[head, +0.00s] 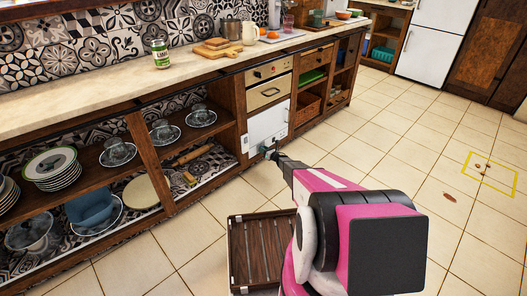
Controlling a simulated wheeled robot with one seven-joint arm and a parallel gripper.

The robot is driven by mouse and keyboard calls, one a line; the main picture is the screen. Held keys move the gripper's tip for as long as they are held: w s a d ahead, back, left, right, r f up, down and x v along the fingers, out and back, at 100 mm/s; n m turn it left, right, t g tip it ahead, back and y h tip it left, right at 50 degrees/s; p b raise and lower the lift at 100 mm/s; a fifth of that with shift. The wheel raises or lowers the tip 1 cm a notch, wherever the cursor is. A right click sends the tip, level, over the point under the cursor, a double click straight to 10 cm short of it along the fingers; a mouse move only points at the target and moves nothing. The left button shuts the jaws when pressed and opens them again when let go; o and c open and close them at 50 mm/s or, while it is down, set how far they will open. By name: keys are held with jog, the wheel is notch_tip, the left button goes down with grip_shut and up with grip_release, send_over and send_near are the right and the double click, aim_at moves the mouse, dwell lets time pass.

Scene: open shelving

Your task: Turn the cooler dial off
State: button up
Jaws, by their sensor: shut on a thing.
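The cooler (267,125) is the white box-like unit set into the wooden counter, below a cream oven front. My gripper (267,151) is at the lower front of the cooler, with my arm reaching to it from the lower right. The gripper is small in the picture and is shut at the place of the dial. The dial is hidden by the fingers, so its setting cannot be read.
The cream oven (269,92) is above the cooler. Open shelves (100,155) with plates and glass-covered dishes run to the left. The tiled floor at right is mostly clear.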

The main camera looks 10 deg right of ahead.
jog(key=shift+n, duration=0.5)
jog(key=shift+s, duration=0.1)
jog(key=o, duration=0.9)
jog(key=shift+o, duration=0.2)
jog(key=shift+d, duration=0.1)
jog(key=v, duration=1)
jog(key=shift+s+d, duration=0.2)
jog(key=shift+s, duration=0.1)
